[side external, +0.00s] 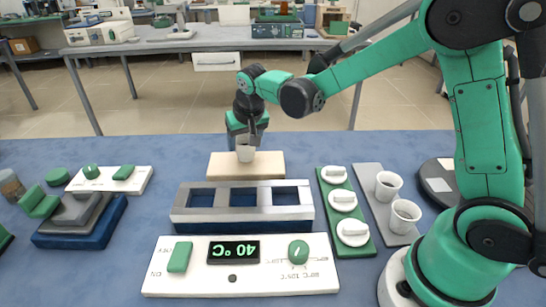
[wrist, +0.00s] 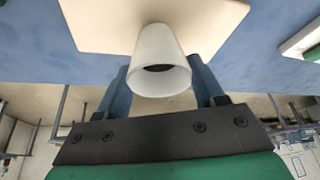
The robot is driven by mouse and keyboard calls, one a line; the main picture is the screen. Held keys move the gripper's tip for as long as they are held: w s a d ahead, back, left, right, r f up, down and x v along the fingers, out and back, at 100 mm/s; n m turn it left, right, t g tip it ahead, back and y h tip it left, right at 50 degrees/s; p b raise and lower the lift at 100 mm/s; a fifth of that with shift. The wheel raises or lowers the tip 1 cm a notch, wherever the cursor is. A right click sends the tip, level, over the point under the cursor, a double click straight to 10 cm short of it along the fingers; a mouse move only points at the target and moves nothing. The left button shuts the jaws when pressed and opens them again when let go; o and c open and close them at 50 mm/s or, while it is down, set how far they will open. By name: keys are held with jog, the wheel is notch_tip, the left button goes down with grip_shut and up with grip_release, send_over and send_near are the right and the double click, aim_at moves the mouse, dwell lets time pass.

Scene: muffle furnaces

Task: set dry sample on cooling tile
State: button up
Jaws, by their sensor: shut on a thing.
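My gripper (side external: 246,138) is shut on a small white crucible (side external: 245,153), at the cream cooling tile (side external: 270,165) behind the metal block. In the wrist view the crucible (wrist: 160,50) sits between the two blue-grey fingers, its dark opening toward the camera. The tile (wrist: 95,20) lies beyond its base. The crucible looks upright and at or just above the tile; I cannot tell whether it touches. Its contents are not visible. Two other white crucibles (side external: 388,186) (side external: 403,215) stand on a grey plate (side external: 369,175) at the right.
A metal block with square wells (side external: 243,207) stands in front of the tile. A control panel reading 40 °C (side external: 210,281) is nearer. A green tray (side external: 326,185) holds white lids. A balance-like device (side external: 75,215) stands left. Blue bench between tile and back edge is clear.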

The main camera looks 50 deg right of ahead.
jog(key=shift+f, duration=0.3)
dwell(0.4)
jog(key=shift+f, duration=0.25)
jog(key=o, duration=1.3)
jog(key=shift+o, duration=0.3)
notch_tip(320, 180, up, 8)
jog(key=s+a+n+t+y, duration=0.1)
jog(key=s+n+t, duration=0.2)
jog(key=s, duration=1.2)
jog(key=shift+s+a+f+n+y, duration=0.3)
jog(key=shift+a+n, duration=0.05)
jog(key=shift+n, duration=0.35)
